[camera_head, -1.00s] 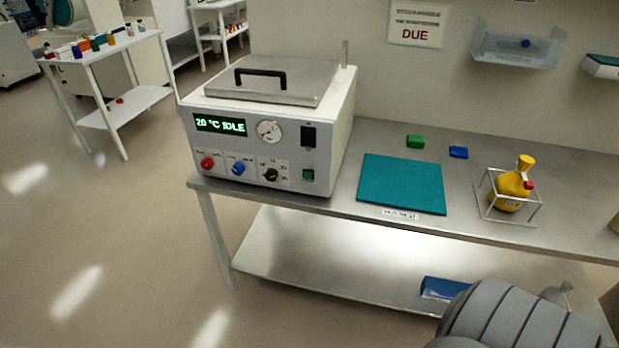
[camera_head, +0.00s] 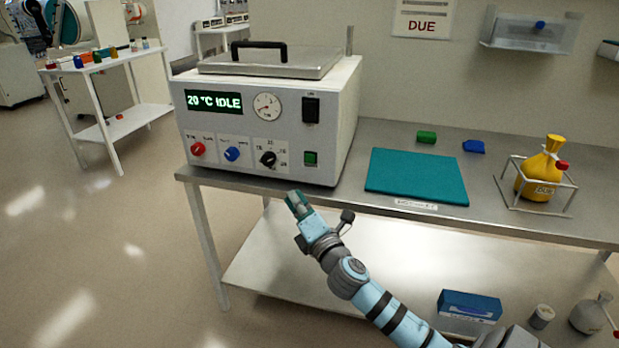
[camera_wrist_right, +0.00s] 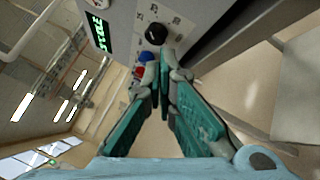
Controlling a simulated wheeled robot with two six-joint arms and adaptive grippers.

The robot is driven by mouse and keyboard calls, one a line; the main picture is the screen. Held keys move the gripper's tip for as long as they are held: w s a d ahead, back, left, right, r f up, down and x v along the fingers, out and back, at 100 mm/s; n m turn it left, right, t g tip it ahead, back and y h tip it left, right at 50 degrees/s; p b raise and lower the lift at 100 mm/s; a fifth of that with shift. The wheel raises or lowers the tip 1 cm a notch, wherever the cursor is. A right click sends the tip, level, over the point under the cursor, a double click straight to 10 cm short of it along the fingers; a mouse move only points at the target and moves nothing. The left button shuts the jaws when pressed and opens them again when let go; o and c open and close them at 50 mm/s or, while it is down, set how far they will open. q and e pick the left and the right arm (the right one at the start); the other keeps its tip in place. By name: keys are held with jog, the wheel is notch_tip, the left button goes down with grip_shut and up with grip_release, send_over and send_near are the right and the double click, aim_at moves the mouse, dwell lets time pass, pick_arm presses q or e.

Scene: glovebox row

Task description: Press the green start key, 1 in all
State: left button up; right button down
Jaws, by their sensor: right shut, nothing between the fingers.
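The unit's display (camera_head: 213,102) reads "20 °C IDLE". My right gripper (camera_head: 295,198) is shut and empty, in front of the bench edge. In the head picture it shows below and slightly left of the key, apart from it. In the wrist view its fingertips (camera_wrist_right: 163,60) point towards the panel's knobs, and I cannot make out the key there. My left gripper is not in view.
A red knob (camera_head: 198,149), a blue knob (camera_head: 232,153), a black knob (camera_head: 267,159) and a black switch (camera_head: 311,110) share the panel. A teal mat (camera_head: 416,175) and a yellow flask (camera_head: 540,172) in a wire frame stand right on the steel bench (camera_head: 340,192).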

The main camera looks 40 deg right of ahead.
aim_at(310, 158)
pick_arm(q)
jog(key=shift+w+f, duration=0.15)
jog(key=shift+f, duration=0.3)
pick_arm(e)
jog(key=r, duration=0.1)
jog(key=a+r+n+t, duration=0.1)
jog(key=r, duration=0.1)
jog(key=shift+s+r, duration=0.15)
jog(key=shift+s, duration=0.05)
jog(key=shift+d, duration=0.1)
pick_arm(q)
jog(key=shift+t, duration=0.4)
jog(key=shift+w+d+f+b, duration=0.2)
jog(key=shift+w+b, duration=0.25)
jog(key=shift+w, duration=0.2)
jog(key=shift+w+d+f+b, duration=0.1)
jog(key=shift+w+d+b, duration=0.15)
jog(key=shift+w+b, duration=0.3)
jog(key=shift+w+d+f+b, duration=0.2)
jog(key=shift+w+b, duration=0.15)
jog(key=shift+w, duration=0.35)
pick_arm(e)
jog(key=shift+w+d, duration=0.85)
jog(key=shift+d, duration=0.35)
jog(key=shift+w+d, duration=0.85)
jog(key=shift+d, duration=0.35)
jog(key=shift+w+d, duration=0.85)
jog(key=shift+d, duration=0.35)
jog(key=shift+w+d, duration=0.2)
jog(key=shift+d, duration=0.15)
